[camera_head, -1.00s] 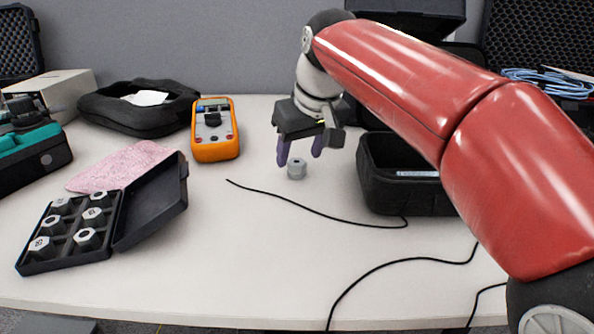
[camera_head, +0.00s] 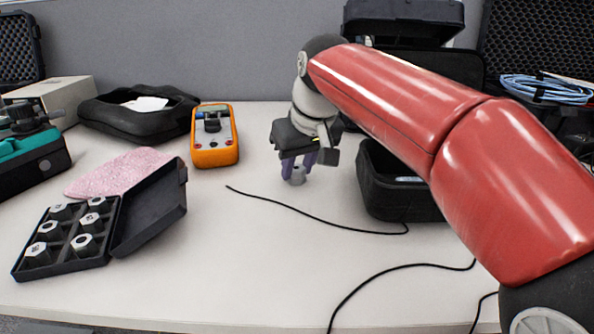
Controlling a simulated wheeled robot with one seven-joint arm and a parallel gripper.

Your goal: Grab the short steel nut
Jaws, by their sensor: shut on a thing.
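The short steel nut (camera_head: 298,175) is a small grey cylinder near the middle of the white table, right of the orange multimeter. My gripper (camera_head: 298,168) reaches down over it from above. Its purple fingers are shut on the nut, one on each side, and hide part of it. The nut appears to be at table level; I cannot tell whether it is clear of the surface.
An orange multimeter (camera_head: 214,150) stands left of my gripper. An open black case (camera_head: 66,270) with several hex nuts lies at the front left, beside a pink cloth (camera_head: 110,172). A black box (camera_head: 368,190) stands close on the right. A black cable (camera_head: 315,215) crosses the table in front.

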